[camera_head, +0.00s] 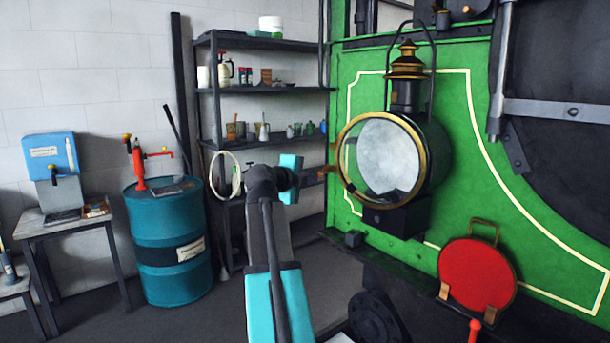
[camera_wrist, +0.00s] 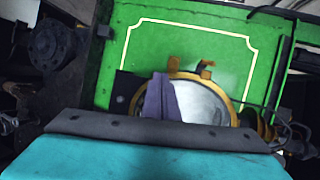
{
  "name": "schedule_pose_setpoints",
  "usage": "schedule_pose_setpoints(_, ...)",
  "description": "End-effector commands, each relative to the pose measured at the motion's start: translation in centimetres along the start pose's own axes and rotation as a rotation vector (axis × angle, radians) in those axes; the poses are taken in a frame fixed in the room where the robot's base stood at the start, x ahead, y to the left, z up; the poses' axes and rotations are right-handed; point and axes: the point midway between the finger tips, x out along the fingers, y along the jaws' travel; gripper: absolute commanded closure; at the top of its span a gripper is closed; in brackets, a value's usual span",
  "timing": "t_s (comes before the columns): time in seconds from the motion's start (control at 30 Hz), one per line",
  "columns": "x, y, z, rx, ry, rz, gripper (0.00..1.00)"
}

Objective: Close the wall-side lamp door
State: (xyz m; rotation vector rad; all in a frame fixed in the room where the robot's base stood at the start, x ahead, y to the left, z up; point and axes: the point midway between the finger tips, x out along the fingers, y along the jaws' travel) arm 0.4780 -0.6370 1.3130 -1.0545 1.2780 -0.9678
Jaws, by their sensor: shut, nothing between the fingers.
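Green panel shows through the left of the glass, so the door seems to stand off the lamp body; how far I cannot tell. A small brass tab (camera_head: 331,171) is at the rim's left. My gripper (camera_head: 312,176) is just left of the rim. In the wrist view, my shut, empty fingers (camera_wrist: 161,96) overlap the brass-rimmed door (camera_wrist: 238,98); I cannot tell whether they touch it. The lamp's chimney (camera_wrist: 265,126) is at the right there.
A red disc (camera_head: 477,274) with a brass handle is below right of the lamp. A grey bar (camera_head: 550,109) crosses the dark round part at right. A shelf (camera_head: 265,91), a teal drum (camera_head: 165,255) and a small table (camera_head: 65,225) stand left. Floor lies clear between drum and tram.

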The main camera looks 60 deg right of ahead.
Motion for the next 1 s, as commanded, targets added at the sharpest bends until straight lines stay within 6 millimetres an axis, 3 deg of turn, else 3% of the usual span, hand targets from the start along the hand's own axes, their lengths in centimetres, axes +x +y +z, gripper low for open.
schedule_pose_setpoints(0.2,2.9,-1.0,0.0,0.000,0.002,0.001,1.00)
schedule_pose_setpoints(0.4,4.3,-1.2,0.0,0.000,0.001,0.001,1.00)
schedule_pose_setpoints(1.0,5.0,-1.2,-0.2,0.003,0.010,0.000,1.00)
